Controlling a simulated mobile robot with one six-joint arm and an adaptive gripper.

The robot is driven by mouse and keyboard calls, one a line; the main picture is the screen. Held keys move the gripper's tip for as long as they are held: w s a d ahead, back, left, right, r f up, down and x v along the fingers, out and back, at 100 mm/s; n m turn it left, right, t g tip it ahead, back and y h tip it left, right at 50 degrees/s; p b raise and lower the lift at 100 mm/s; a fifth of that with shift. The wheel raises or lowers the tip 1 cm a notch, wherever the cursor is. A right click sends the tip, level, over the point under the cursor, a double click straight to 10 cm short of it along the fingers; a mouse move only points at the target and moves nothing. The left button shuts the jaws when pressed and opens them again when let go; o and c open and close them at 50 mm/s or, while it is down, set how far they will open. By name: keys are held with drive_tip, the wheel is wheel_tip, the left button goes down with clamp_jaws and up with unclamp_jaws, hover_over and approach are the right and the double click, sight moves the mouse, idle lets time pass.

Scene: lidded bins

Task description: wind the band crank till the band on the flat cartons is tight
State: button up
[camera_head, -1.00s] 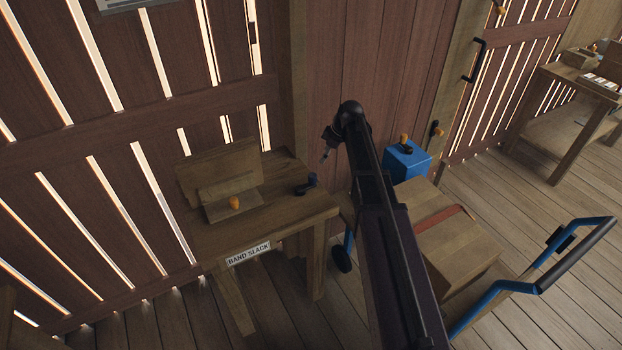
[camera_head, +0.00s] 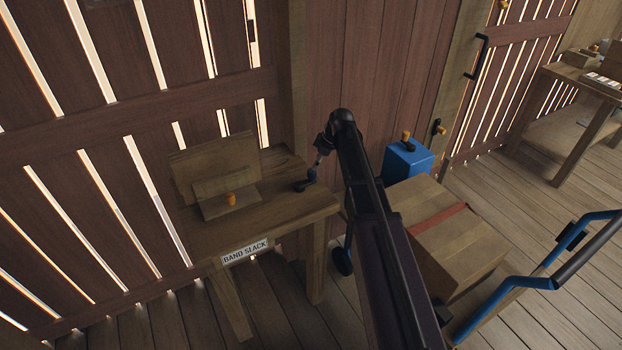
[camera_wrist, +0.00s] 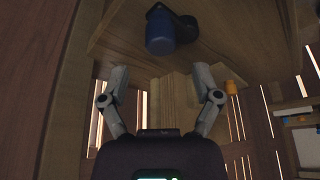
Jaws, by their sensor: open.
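A small dark crank with a blue grip (camera_head: 306,182) stands on the right end of a wooden table, above a sign reading BAND SLACK (camera_head: 245,252). In the wrist view the blue grip (camera_wrist: 160,35) shows at the top, beyond the fingertips. My gripper (camera_head: 318,163) is just above and beside the crank, and partly hidden by my arm. In the wrist view my gripper (camera_wrist: 166,88) is open, with nothing between its fingers. A brown carton (camera_head: 455,252) with a red band (camera_head: 438,218) lies on a trolley. Whether the band is tight cannot be told.
A wooden stand with an orange knob (camera_head: 231,199) is on the left of the table (camera_head: 275,222). A blue box with an orange-topped handle (camera_head: 407,160) stands behind the carton. The trolley's blue handle (camera_head: 560,262) sticks out at right. Slatted walls stand close behind.

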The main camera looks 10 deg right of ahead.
sight(310, 173)
drive_tip(key=shift+b+x, duration=2.85)
drive_tip(key=shift+x, duration=0.55)
clamp_jaws()
